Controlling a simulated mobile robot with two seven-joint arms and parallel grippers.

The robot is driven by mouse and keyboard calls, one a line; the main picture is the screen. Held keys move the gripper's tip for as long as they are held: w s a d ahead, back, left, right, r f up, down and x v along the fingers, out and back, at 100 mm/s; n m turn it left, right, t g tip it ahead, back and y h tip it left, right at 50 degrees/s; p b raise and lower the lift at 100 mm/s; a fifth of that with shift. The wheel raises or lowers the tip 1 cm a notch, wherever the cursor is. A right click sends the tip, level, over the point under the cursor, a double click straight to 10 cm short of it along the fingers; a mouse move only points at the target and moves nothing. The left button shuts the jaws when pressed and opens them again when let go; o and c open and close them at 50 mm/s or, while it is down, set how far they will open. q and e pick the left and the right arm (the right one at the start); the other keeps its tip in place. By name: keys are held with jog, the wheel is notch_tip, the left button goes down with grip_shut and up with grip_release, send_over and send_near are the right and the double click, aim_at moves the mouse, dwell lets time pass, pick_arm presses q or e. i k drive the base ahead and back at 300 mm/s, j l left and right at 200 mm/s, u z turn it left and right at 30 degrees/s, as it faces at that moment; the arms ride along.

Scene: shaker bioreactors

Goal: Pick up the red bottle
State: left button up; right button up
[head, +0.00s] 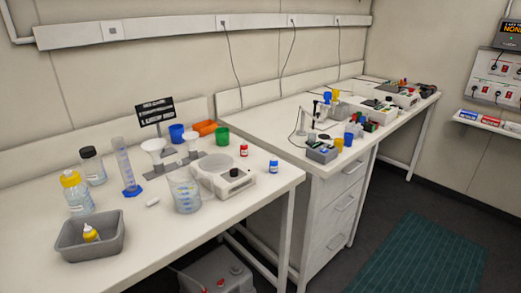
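A small red bottle (244,150) stands upright on the near white bench, behind the white hotplate-like device. A similar small blue bottle (273,167) stands to its right and a little nearer, close to the bench's right edge. The red bottle is small in view, so its label cannot be read. Neither of my grippers shows in the head view.
The near bench (150,240) holds a grey tub (70,248), a beaker (186,195), a blue-based cylinder (127,170), a green cup (222,136) and the white device (212,172). A second bench (290,135) with lab items stands beyond. Floor (350,265) is free at right.

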aim_at(243, 148)
jog(key=i+l, duration=0.2)
jog(key=l, duration=0.15)
jog(key=i+l+u, duration=0.1)
jog(key=i+l, duration=0.15)
jog(key=l, duration=0.15)
jog(key=i+l, duration=0.2)
jog(key=l, duration=0.2)
